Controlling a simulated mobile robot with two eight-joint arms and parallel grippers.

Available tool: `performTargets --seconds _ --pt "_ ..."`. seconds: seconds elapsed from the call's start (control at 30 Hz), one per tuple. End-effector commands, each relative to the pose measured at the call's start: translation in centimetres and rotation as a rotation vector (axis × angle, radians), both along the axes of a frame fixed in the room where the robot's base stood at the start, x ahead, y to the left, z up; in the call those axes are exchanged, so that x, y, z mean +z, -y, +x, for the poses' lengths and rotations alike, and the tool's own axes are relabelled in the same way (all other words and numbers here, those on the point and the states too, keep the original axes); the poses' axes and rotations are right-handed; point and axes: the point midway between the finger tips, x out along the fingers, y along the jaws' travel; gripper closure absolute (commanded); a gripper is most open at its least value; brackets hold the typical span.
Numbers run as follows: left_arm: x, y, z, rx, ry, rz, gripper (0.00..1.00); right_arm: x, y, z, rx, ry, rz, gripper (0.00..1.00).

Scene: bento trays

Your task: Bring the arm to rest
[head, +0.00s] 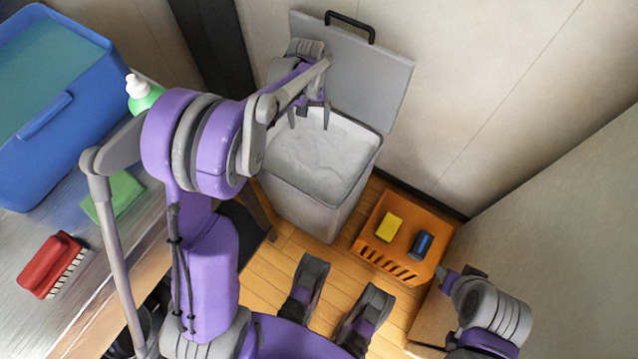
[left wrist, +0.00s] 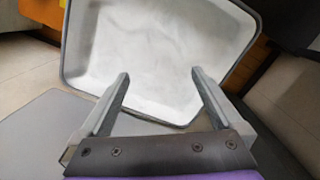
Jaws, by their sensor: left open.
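My left gripper (head: 309,124) is open and empty in the head view, over the back part of the open grey bin (head: 312,208), close to its raised lid (head: 365,68). In the left wrist view the two fingers of the left gripper (left wrist: 157,82) stand wide apart with nothing between them, and the bin's pale inside (left wrist: 160,45) shows beyond. My left arm reaches out over the bin, bent at a high elbow. Part of my right arm shows at the lower right of the head view; I cannot make out its gripper there.
An orange crate (head: 376,269) right of the bin holds a yellow sponge (head: 389,227) and a blue-black item (head: 421,244). Walls close in behind and right.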

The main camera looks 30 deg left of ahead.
Motion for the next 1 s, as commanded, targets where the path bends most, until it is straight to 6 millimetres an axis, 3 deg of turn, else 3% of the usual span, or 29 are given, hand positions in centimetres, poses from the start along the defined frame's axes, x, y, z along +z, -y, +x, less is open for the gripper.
performTargets --seconds 0.2,0.77,0.87,1.0 --pt "2.0 -0.1 0.1 0.000 0.000 0.000 0.00 0.6 0.0 -0.1 0.000 0.002 0.000 0.53" --pt "2.2 0.1 0.0 -0.003 0.003 0.001 0.00 0.6 0.0 -0.1 0.000 0.002 0.000 0.53" --pt "3.2 0.8 -0.9 -0.023 0.020 0.005 0.00 0.6 0.0 -0.1 0.000 0.002 0.000 0.53" --pt "5.7 2.9 -3.7 -0.081 0.078 0.017 0.00 0.6 0.0 -0.1 0.000 0.002 0.000 0.53"
